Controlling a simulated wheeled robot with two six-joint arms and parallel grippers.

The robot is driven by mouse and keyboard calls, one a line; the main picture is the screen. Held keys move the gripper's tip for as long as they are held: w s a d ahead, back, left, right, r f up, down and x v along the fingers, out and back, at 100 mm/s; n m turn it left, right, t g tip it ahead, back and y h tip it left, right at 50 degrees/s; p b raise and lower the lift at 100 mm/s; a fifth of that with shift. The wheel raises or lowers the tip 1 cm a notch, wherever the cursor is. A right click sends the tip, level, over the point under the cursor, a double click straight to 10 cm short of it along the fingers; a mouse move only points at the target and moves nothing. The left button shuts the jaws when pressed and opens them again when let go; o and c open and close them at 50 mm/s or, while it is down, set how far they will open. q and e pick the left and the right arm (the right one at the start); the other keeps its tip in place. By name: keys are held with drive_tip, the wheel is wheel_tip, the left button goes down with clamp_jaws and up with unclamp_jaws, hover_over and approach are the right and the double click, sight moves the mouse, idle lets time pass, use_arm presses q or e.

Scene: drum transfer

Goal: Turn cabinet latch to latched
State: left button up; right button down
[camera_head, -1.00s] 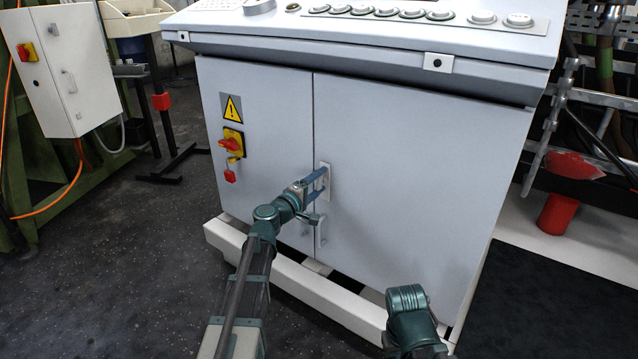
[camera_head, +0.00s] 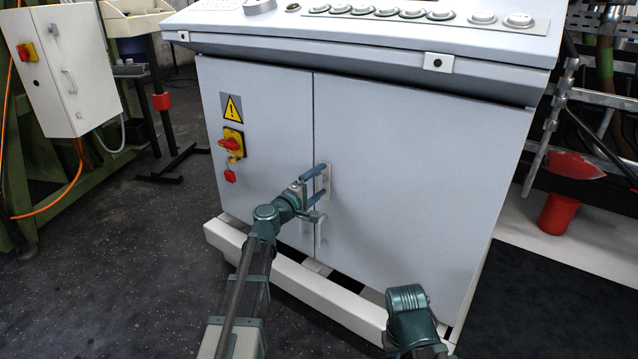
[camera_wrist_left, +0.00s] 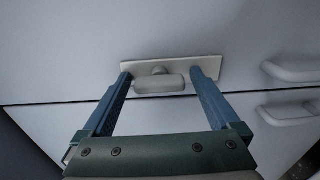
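The cabinet (camera_head: 400,180) is light grey with two doors. Its latch shows in the left wrist view as a light grey knob (camera_wrist_left: 159,85) on a rectangular plate (camera_wrist_left: 210,66). The knob's long side lies roughly parallel to the door seam. In the head view the latch plate (camera_head: 327,181) is partly hidden by my gripper. My left gripper (camera_wrist_left: 160,80) is open, with its blue fingers on either side of the knob and gaps between them and it. The left gripper also shows in the head view (camera_head: 318,182). My right gripper is out of view; only part of that arm shows.
Door handles (camera_wrist_left: 290,72) sit beside the latch in the left wrist view. A red and yellow switch (camera_head: 231,143) is on the left door. A white plinth (camera_head: 300,288) runs along the cabinet's foot. A red cylinder (camera_head: 558,213) stands at right.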

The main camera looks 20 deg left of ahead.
use_arm(q)
drive_tip(key=v, duration=1.3)
drive_tip(key=shift+s, duration=0.4)
drive_tip(key=shift+a, duration=0.1)
